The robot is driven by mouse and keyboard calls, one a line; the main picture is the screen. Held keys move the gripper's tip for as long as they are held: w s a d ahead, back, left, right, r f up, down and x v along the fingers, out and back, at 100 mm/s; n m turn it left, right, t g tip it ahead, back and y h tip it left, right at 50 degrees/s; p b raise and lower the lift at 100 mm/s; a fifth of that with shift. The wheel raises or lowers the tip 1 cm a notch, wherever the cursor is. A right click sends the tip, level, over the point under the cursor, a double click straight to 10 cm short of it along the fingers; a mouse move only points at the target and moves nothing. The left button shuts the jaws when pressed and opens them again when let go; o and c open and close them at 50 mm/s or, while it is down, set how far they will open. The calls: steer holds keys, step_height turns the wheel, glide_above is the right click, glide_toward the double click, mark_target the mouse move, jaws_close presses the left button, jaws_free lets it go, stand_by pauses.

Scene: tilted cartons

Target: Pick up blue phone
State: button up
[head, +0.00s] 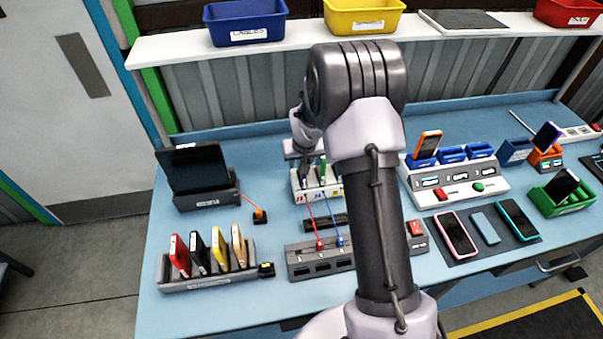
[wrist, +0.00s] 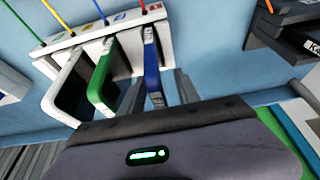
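A phone with a blue edge and dark screen (head: 547,135) leans in an orange stand (head: 545,158) at the far right of the table in the head view. A plain light-blue slab (head: 485,228) lies between two phones on a dark mat; I cannot tell whether it is a phone. My gripper (head: 304,158) is over the white cable rack at the middle left, far from both.
A pink-edged phone (head: 455,235) and a teal-edged phone (head: 518,220) lie on the mat. An orange phone (head: 429,145) stands in a blue cradle. A black phone (head: 562,185) rests in a green stand. A shelf with bins (head: 245,22) runs above the table's back.

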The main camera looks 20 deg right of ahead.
steer(key=shift+s, duration=0.1)
jaws_close()
step_height(320, 180, up, 10)
steer(key=shift+r+p, duration=0.1)
steer(key=shift+p, duration=0.65)
